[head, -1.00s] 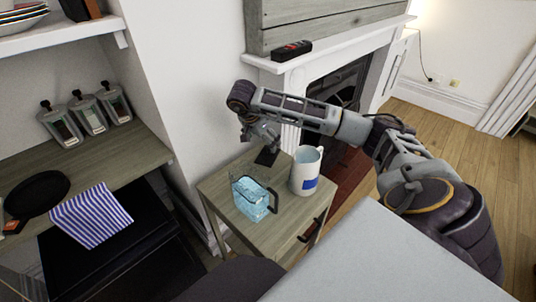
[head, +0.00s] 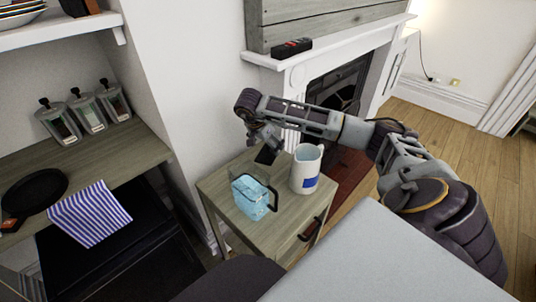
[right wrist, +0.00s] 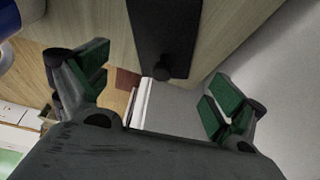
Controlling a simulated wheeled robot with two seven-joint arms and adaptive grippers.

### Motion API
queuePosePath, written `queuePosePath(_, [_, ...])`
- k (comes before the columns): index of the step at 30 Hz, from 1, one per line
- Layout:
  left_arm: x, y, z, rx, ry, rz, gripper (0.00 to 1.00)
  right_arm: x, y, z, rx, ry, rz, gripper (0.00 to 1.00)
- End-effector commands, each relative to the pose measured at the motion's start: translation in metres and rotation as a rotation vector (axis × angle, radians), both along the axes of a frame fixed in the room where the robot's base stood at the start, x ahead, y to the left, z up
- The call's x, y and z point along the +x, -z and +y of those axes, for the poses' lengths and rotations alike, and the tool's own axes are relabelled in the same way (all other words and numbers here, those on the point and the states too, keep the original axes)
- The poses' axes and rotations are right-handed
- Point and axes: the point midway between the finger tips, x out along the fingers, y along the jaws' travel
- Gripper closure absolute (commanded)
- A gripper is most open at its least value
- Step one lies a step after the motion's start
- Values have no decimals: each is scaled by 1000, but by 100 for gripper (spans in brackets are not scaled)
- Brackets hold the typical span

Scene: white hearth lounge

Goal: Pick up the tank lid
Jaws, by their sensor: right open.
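The tank lid (right wrist: 163,35) looks like a dark flat rectangular plate with a small round knob. It lies on the small wooden cabinet top (head: 290,219). In the head view the lid (head: 265,155) is at the back of the cabinet, partly hidden by my right gripper (head: 262,141). In the right wrist view my right gripper (right wrist: 160,85) is open and empty, with its green-padded fingers spread and the knob between them in the picture. I cannot tell the remaining gap. My left gripper is not in view.
A clear tank with blue contents and a dark handle (head: 250,198) stands in front of the lid. A white mug with a blue patch (head: 305,170) stands to the right, close to my right arm. The wall is behind, and the fireplace (head: 338,88) is to the right.

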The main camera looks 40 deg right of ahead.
Motion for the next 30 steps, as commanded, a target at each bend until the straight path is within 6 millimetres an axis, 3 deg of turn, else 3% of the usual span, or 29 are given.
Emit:
queuePosePath(9, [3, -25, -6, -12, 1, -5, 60, 2, 27, -15, 0, 2, 1, 5])
queuePosePath(16, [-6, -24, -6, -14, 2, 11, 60, 2, 30, -16, 0, 1, 1, 5])
queuePosePath(25, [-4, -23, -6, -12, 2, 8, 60, 2, 30, -16, 0, 0, 1, 5])
queuePosePath(30, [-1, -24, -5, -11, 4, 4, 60, 2, 29, -16, 0, 0, 1, 26])
